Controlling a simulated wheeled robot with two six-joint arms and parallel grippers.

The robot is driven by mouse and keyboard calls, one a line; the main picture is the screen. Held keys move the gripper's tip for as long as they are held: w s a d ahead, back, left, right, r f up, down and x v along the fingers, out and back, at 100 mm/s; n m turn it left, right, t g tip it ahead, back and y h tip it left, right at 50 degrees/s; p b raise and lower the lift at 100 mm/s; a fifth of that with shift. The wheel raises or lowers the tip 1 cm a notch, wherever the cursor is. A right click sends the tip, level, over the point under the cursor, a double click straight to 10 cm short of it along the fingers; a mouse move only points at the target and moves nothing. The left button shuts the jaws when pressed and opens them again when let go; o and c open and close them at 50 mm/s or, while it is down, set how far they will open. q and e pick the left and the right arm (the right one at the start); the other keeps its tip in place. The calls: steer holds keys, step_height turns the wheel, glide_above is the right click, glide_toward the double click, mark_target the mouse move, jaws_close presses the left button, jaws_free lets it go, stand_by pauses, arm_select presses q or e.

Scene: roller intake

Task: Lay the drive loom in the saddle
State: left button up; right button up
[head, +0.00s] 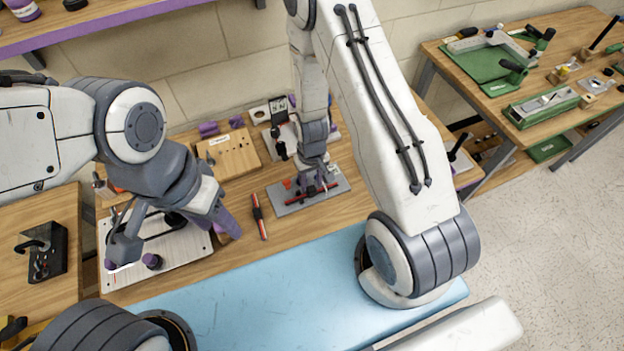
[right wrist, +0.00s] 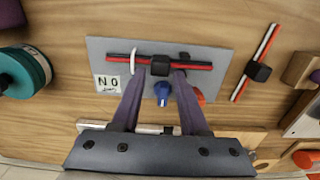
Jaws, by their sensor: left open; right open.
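A red-and-black loom (right wrist: 195,65) with a black block at its middle lies across a grey plate (right wrist: 215,50); it also shows in the head view (head: 292,200). A white ring (right wrist: 135,62) stands at its left part. My right gripper (right wrist: 160,72) is open, its purple fingertips on either side of the black block; it also shows in the head view (head: 312,183). I cannot tell whether the loom is seated in a saddle. A second loom (head: 259,217), red, white and black, lies loose on the bench left of the plate. My left gripper (head: 172,238) is open above a pale tray.
The plate carries a blue knob (right wrist: 162,95), a red part and a white label (right wrist: 107,84). The pale tray (head: 188,250) has dark knobs. A wooden block (head: 230,155) and a black box (head: 42,250) stand nearby. A blue surface (head: 260,300) lies in front.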

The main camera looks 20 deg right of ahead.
mark_target(311, 189)
steer(key=o, duration=0.6)
steer(key=shift+c, duration=0.2)
step_height(311, 189, up, 12)
stand_by(0.3)
steer(key=s+a+r+n+b, duration=0.3)
steer(key=s+a+r+n, duration=0.1)
steer(key=s+a+r, duration=0.5)
steer(key=s+a+r+n+y+b, duration=0.1)
steer(key=s+a+r+n, duration=0.2)
steer(key=s, duration=0.6)
steer(key=shift+a+r, duration=0.15)
steer(key=shift+r, duration=0.6)
